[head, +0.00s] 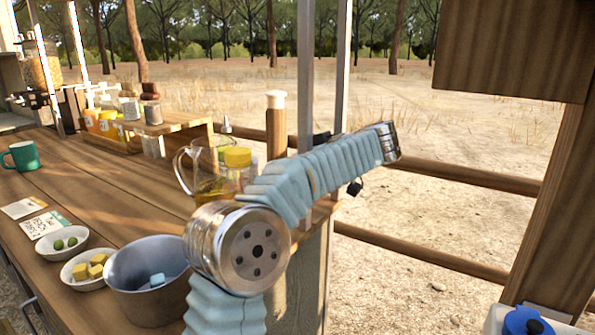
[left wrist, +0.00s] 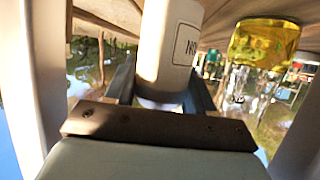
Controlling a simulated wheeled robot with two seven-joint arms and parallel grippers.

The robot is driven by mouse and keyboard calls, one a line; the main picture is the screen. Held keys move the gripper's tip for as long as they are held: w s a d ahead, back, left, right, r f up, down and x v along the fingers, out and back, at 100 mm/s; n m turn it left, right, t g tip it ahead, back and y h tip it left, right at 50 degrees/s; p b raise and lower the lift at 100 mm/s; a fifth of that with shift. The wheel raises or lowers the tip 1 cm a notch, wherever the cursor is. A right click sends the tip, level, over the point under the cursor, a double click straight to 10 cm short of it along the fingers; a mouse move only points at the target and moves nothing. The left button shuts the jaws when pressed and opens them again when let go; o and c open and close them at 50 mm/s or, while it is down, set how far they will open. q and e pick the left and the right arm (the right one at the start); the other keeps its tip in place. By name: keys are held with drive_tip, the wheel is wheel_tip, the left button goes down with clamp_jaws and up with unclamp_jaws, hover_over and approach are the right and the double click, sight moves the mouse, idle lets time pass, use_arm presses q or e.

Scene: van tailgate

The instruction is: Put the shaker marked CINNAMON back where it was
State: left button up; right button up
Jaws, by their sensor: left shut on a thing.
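In the left wrist view a white shaker (left wrist: 170,45) stands between the dark fingers of my left gripper (left wrist: 162,88), which is shut on it. The picture is upside down there, and only the letters "NO" of an inverted label show at the shaker's edge; the rest is hidden. In the head view a light blue sleeved arm of mine crosses the middle, and neither gripper nor the held shaker can be made out. A small wooden rack (head: 185,128) stands at the back of the counter, with shakers (head: 152,112) on top; their labels are unreadable.
A metal pot (head: 120,275), two white bowls (head: 50,252), cards (head: 45,224) and a green mug (head: 22,157) are on the counter. The middle planks are clear.

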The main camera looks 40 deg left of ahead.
use_arm(q)
drive_tip(key=shift+a, duration=0.3)
drive_tip(key=shift+f, duration=1.75)
drive_tip(key=shift+f, duration=0.2)
drive_tip(key=o, duration=1.1)
drive_tip(key=shift+r, duration=0.25)
drive_tip(key=b+v, duration=0.1)
drive_tip(key=v, duration=1.1)
drive_tip(key=shift+w, duration=0.1)
